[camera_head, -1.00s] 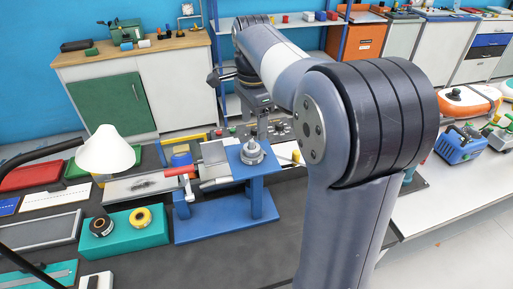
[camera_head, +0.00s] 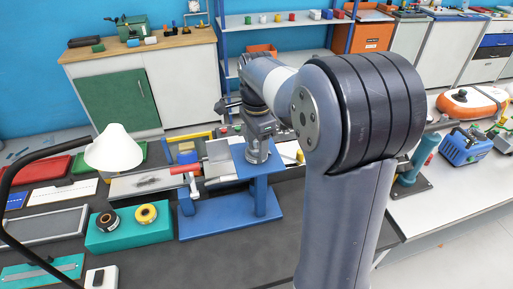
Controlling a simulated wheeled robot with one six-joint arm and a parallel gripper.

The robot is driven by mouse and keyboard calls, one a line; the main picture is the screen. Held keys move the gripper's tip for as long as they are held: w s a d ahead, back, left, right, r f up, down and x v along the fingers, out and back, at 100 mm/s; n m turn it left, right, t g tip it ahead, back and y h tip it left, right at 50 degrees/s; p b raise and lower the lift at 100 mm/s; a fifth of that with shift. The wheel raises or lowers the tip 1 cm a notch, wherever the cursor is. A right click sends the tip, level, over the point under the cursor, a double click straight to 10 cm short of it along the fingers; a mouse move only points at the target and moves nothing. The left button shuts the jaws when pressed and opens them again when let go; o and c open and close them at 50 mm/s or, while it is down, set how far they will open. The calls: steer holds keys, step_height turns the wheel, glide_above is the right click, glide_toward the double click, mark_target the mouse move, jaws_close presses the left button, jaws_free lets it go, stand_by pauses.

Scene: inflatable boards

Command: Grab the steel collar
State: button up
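The steel collar (camera_head: 257,157) is a grey metal piece on top of the blue stand (camera_head: 267,187), near the middle of the head view. Only its lower part shows. My gripper (camera_head: 258,146) points down directly over the collar and covers its upper part. The fingertips are at the collar's height or just above it. They blend with the grey metal, so I cannot tell whether they touch it or how far apart they are.
A teal block (camera_head: 129,232) with two rolls stands further left, near a white lamp (camera_head: 113,148). Dark bench top (camera_head: 240,245) in front is clear. A blue machine (camera_head: 464,146) stands on the right bench.

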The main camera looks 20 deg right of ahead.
steer(key=c, duration=0.8)
steer(key=shift+c, duration=0.2)
